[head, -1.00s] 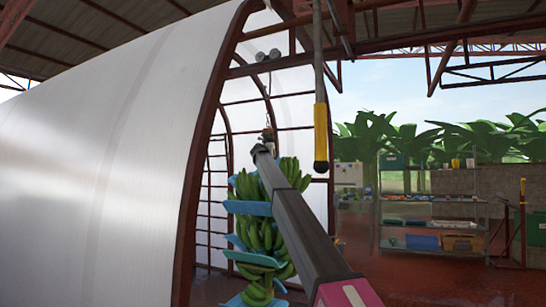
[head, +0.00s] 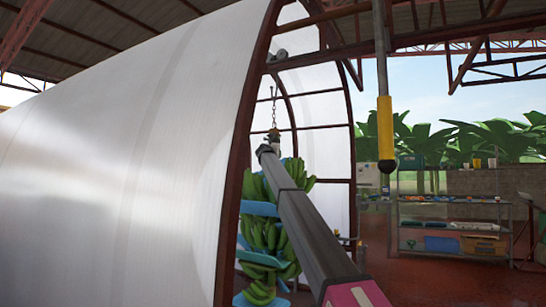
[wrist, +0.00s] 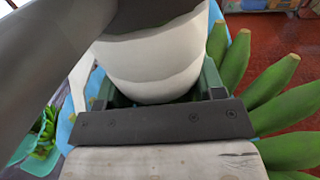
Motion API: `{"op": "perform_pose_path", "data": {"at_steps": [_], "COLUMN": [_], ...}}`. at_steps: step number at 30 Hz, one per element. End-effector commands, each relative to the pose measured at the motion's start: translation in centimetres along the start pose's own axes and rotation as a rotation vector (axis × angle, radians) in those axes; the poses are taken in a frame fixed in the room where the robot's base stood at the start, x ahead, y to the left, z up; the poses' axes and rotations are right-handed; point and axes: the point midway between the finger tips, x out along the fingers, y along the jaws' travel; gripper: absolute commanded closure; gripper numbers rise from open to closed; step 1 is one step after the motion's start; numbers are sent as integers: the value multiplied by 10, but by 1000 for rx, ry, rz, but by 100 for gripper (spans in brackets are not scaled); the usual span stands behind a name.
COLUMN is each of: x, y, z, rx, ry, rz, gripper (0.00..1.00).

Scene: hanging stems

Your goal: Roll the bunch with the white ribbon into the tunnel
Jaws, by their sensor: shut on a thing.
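The banana bunch (head: 262,235), green with blue sheets between its hands, hangs from a chain (head: 273,108) at the tunnel mouth. Its left side is partly hidden by the red rim of the tunnel (head: 120,170). My gripper (head: 268,148) is at the top of the bunch in the head view, with my arm crossing in front of the fruit. In the wrist view my gripper (wrist: 157,92) is shut around the stalk, where the white ribbon (wrist: 150,62) is wrapped. Green bananas spread out on the right there.
The trolley (head: 279,54) on the overhead rail is partly behind the rim. A rod with a yellow grip (head: 386,130) hangs right of the bunch. A metal shelf (head: 455,225) with bins stands at the right. Red floor lies open before the shelf.

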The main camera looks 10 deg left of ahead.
Motion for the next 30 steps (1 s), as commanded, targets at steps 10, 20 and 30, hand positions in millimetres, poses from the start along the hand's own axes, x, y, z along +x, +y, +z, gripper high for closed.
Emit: {"op": "perform_pose_path", "data": {"at_steps": [10, 20, 30], "x": [1, -13, -71], "y": [1, 1, 0], "z": [0, -1, -2], "rx": [0, 2, 1], "ry": [0, -1, -1], "rz": [1, 3, 3], "gripper": [14, 14, 14]}}
